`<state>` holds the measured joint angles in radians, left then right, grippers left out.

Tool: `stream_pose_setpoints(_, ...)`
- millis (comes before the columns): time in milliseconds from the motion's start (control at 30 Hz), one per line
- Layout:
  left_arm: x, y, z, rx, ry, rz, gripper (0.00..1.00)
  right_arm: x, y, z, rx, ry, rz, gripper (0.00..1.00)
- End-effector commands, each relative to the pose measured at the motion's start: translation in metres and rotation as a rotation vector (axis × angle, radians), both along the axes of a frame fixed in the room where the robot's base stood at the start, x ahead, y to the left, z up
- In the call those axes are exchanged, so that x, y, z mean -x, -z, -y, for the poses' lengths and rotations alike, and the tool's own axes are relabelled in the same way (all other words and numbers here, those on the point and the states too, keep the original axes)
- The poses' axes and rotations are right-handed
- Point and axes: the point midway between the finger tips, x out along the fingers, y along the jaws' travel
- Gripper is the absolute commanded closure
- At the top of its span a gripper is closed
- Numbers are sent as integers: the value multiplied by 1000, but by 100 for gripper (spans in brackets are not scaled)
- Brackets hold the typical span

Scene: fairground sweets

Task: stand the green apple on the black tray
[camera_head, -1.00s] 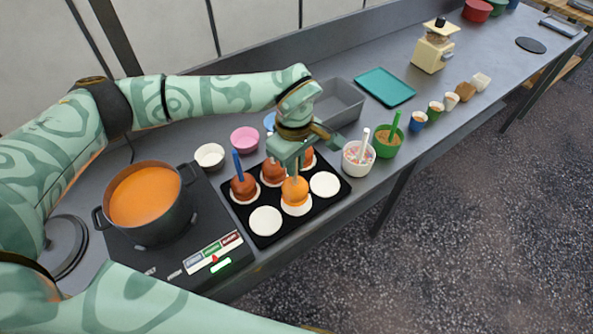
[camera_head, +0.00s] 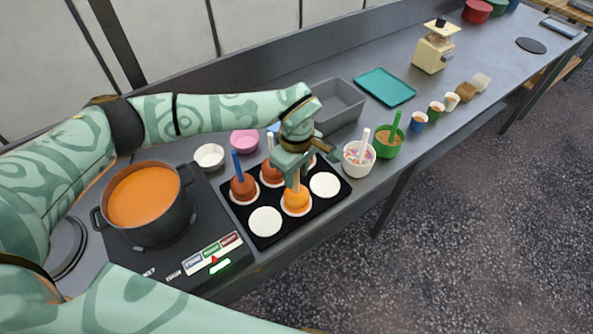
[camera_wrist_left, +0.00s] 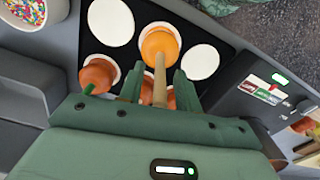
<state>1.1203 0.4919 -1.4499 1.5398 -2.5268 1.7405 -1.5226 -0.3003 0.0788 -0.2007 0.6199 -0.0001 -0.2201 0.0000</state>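The black tray (camera_head: 257,238) carries white discs, several of them with coated apples. A bright orange-coated apple (camera_head: 296,199) with a plain wooden stick stands upright on the front middle disc; it also shows in the wrist view (camera_wrist_left: 160,42). No bare green apple skin shows; the coating hides its colour. My left gripper (camera_head: 291,181) is over this apple. In the wrist view its fingers (camera_wrist_left: 158,90) stand open on either side of the stick (camera_wrist_left: 159,78), with gaps between. My right gripper is out of view.
Darker coated apples (camera_head: 243,188) with upright sticks fill the tray's back row. Front discs on the left (camera_head: 265,221) and right (camera_head: 325,185) are empty. A pot of orange coating (camera_head: 145,200) stands left; a sprinkle bowl (camera_head: 357,160) and green bowl (camera_head: 388,143) stand right.

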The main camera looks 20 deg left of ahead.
Motion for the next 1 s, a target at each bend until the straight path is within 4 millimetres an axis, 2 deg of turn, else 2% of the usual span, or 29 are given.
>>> stream_pose_setpoints(167, -1, -8, 0, 0, 0, 3, 66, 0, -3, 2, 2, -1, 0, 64)
stream_pose_setpoints(267, -2, -26, -1, 0, 1, 6, 66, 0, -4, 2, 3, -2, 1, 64)
stream_pose_setpoints(500, -2, -83, -1, 0, 0, 6, 66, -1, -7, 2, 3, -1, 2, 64)
stream_pose_setpoints(700, -1, -115, 0, 0, 0, 2, 66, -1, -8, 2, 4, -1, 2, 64)
stream_pose_setpoints(800, 0, -122, 0, 0, 1, 2, 66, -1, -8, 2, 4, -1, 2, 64)
stream_pose_setpoints(1000, 0, -123, 0, 0, 0, 0, 66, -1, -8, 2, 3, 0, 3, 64)
